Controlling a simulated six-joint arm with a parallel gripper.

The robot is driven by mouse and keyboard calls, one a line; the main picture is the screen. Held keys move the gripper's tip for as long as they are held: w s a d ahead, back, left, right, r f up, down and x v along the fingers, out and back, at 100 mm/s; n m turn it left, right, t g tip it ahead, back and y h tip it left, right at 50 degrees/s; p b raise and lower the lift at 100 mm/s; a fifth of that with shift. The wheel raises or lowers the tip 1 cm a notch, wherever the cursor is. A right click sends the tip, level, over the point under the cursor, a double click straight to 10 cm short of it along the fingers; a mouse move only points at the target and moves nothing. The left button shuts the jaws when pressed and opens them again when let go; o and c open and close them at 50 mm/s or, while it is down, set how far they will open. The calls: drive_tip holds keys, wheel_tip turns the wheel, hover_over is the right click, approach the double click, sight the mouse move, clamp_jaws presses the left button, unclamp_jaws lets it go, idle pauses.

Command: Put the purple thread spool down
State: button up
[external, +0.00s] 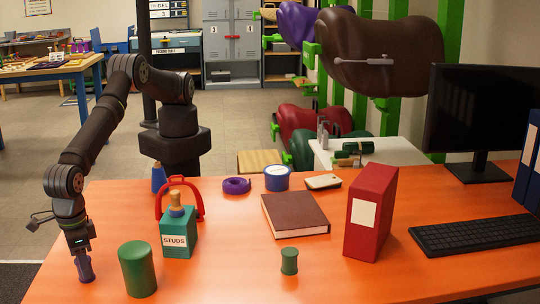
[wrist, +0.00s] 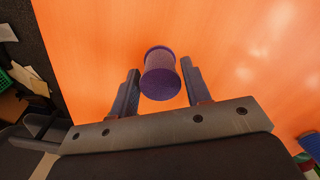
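The purple thread spool (external: 85,268) is upright below my gripper (external: 81,254), near the left edge of the orange table (external: 225,285) in the external view.
A green cylinder (external: 138,268) stands just right of the spool. The teal STUDS box (external: 179,238), red stirrup-like piece (external: 199,197), brown book (external: 294,215), small green spool (external: 289,261) and red binder (external: 371,212) are farther right. Bare tabletop surrounds the spool in the wrist view.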

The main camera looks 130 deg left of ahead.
drive_tip(key=shift+o, duration=1.1)
wheel_tip(320, 180, up, 12)
drive_tip(key=shift+r, duration=0.2)
wheel_tip(320, 180, down, 12)
drive_tip(key=shift+r, duration=1.8)
drive_tip(key=shift+f, duration=0.1)
